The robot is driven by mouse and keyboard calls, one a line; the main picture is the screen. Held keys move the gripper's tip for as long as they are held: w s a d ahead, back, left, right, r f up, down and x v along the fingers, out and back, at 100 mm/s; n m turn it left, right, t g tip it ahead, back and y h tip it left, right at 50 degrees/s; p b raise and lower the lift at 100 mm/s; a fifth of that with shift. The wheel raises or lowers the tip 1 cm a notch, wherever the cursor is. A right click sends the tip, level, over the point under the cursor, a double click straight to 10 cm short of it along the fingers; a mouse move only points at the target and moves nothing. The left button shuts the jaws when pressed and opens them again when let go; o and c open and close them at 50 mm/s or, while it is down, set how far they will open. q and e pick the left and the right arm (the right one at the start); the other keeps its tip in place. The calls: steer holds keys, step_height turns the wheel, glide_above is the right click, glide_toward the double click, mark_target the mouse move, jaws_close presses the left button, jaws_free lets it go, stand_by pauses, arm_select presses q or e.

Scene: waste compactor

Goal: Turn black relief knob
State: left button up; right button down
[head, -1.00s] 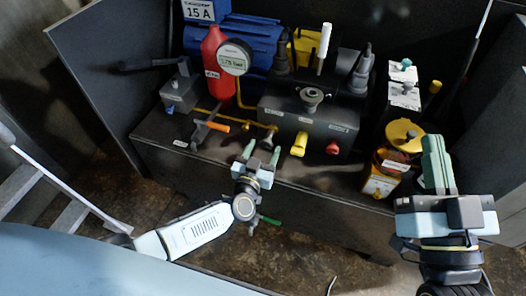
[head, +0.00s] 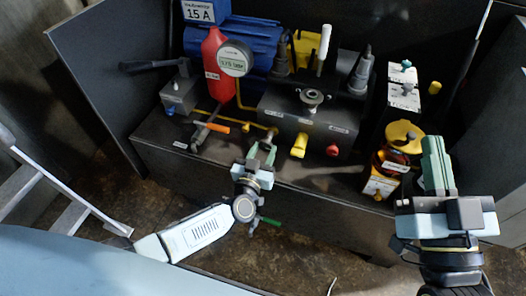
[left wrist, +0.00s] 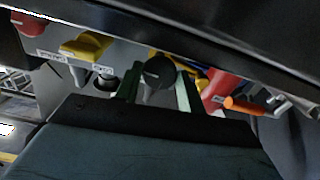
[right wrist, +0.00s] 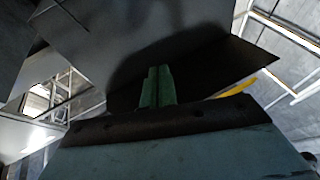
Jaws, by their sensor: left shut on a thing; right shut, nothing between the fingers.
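The black relief knob (left wrist: 158,71) sits between the two green fingers of my left gripper (left wrist: 157,92) in the left wrist view. It is round with a pale mark, and a grey metal stem shows below it. In the head view my left gripper (head: 262,157) is at the front of the bench, just below the brass fitting, shut on the knob, which it partly hides. My right gripper (head: 437,160) is shut and empty at the right, beside the amber jar; its green fingers (right wrist: 157,86) are together in the right wrist view.
A black valve block (head: 320,128) with a yellow lever (head: 299,146) and a red knob (head: 332,151) stands right of my left gripper. An orange-handled lever (head: 215,127) is to the left. A gauge (head: 234,60), red bottle (head: 212,62) and amber jar (head: 392,160) stand on the bench.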

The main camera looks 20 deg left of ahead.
arm_select(q)
steer(key=n, duration=0.3)
steer(key=shift+f+n, duration=0.1)
steer(key=shift+n, duration=0.9)
steer(key=shift+n+b, duration=0.3)
steer(key=shift+n, duration=0.5)
steer(key=shift+d+n+b, duration=0.1)
steer(key=shift+n+b, duration=0.25)
steer(key=shift+n, duration=1.65)
arm_select(e)
steer(key=shift+s+r+t+y, duration=0.3)
steer(key=shift+s+r+t, duration=0.3)
steer(key=shift+r+t, duration=0.35)
steer(key=shift+r, duration=0.25)
arm_select(q)
steer(key=o, duration=1)
steer(key=shift+c, duration=0.2)
steer(key=shift+s, duration=0.1)
